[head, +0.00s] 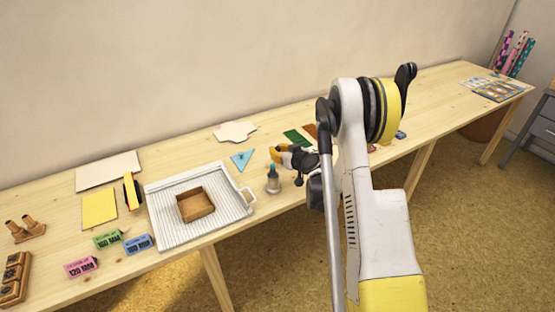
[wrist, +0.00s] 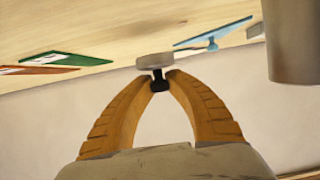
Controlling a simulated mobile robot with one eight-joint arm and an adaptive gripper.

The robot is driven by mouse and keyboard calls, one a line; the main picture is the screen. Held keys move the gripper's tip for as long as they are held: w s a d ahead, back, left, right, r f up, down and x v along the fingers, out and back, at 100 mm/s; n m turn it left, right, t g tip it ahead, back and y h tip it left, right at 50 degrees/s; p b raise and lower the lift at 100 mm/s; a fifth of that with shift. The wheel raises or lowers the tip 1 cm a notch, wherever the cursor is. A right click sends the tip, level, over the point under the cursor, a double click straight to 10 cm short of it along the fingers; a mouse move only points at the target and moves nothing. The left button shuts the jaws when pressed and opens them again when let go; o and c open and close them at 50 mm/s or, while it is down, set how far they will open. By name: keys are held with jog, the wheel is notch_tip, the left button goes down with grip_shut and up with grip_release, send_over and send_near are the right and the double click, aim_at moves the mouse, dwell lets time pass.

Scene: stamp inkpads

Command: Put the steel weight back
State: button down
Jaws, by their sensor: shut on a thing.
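The steel weight (wrist: 156,62) is a small grey disc with a black knob, seen in the wrist view. My gripper (wrist: 160,80) has its two orange fingers shut on the knob. The disc is beyond the fingertips, close to the pale wooden table; I cannot tell whether it touches. In the head view my gripper (head: 279,153) is over the table behind the teal-topped bottle. I cannot make out the weight there.
The bottle (head: 273,183) stands near the front edge, close to my gripper. A blue triangle (head: 243,160) and green card (head: 297,138) lie nearby. Left are a ribbed white tray (head: 165,215) holding a wooden box (head: 195,206), and several colored blocks.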

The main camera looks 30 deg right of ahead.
notch_tip(320, 180, down, 4)
jog(key=shift+r+b, duration=0.25)
jog(key=shift+b, duration=0.5)
jog(key=shift+r, duration=0.15)
jog(key=c, duration=1.4)
grip_release()
jog(key=shift+o, duration=0.2)
